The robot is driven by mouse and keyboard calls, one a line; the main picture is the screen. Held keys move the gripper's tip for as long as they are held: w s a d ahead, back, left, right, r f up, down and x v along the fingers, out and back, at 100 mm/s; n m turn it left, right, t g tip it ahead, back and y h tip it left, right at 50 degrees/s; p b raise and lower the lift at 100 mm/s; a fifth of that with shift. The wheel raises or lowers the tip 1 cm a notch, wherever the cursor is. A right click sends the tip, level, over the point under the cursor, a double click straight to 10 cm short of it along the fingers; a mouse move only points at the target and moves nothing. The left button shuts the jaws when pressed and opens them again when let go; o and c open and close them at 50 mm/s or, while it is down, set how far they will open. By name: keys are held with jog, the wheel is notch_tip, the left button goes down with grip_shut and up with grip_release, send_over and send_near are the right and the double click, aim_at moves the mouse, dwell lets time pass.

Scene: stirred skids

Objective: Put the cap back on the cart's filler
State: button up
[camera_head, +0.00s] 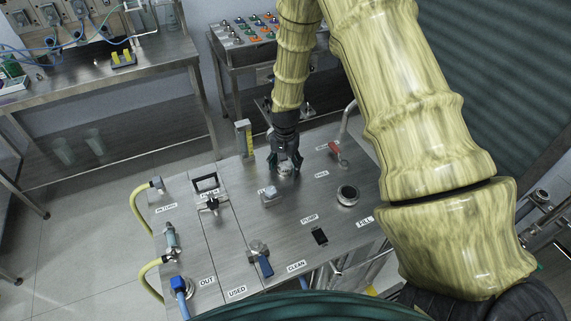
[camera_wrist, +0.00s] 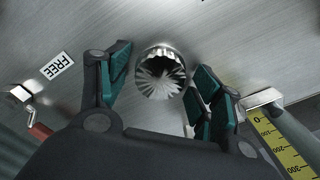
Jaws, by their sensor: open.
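My gripper (camera_head: 286,164) is open and points down over the cart top, behind its middle. In the wrist view a ribbed, shiny metal cap (camera_wrist: 160,76) lies between the spread green-padded fingers (camera_wrist: 162,82), with a gap on both sides. In the head view the cap (camera_head: 287,172) is mostly hidden by the fingers. The filler (camera_head: 347,194) looks like a round metal neck with a dark opening, on the right part of the cart top near the FILL label. It is to the right of and nearer than my gripper.
A yellow gauge (camera_head: 245,140) stands at the back edge. Yellow hoses run on the left. Bare metal lies between cap and filler.

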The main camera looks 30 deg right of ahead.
aim_at(285, 166)
jog(key=shift+c, duration=0.4)
jog(key=c, duration=1.1)
jog(key=shift+r+p, duration=0.5)
jog(key=shift+r, duration=0.15)
jog(key=shift+r+p, duration=1.3)
jog(key=shift+r, duration=0.7)
